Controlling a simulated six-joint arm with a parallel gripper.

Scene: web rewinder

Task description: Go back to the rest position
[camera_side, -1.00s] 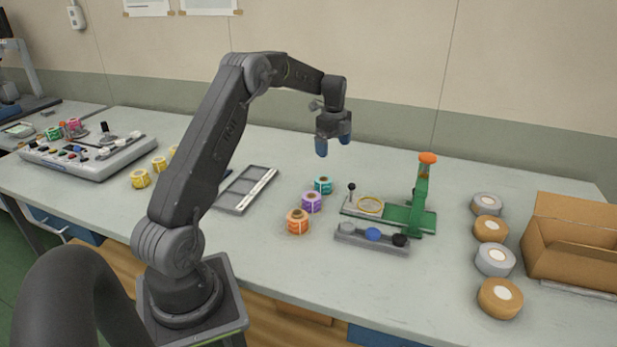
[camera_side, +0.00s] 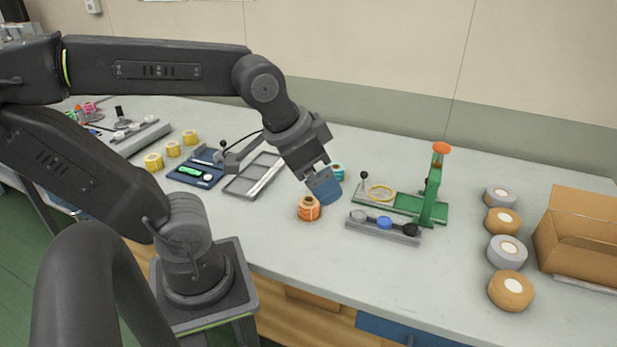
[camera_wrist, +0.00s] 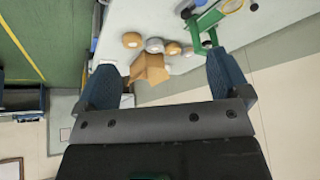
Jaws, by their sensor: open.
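My gripper (camera_side: 326,186) hangs tilted over the middle of the table in the side view, by the orange roll (camera_side: 309,208) and the teal roll (camera_side: 338,172). Its blue fingers overlap in that view and hide the spot between these rolls. In the wrist view my gripper (camera_wrist: 160,92) has its two blue fingers wide apart with nothing between them. Whether the fingertips touch a roll or the table cannot be told.
A green stand (camera_side: 432,190) and a grey holder with knobs (camera_side: 384,227) are right of my gripper. Grey and tan rolls (camera_side: 507,249) line up before a cardboard box (camera_side: 580,235). A grey tray (camera_side: 250,178), blue device (camera_side: 196,173) and yellow rolls (camera_side: 153,162) are left.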

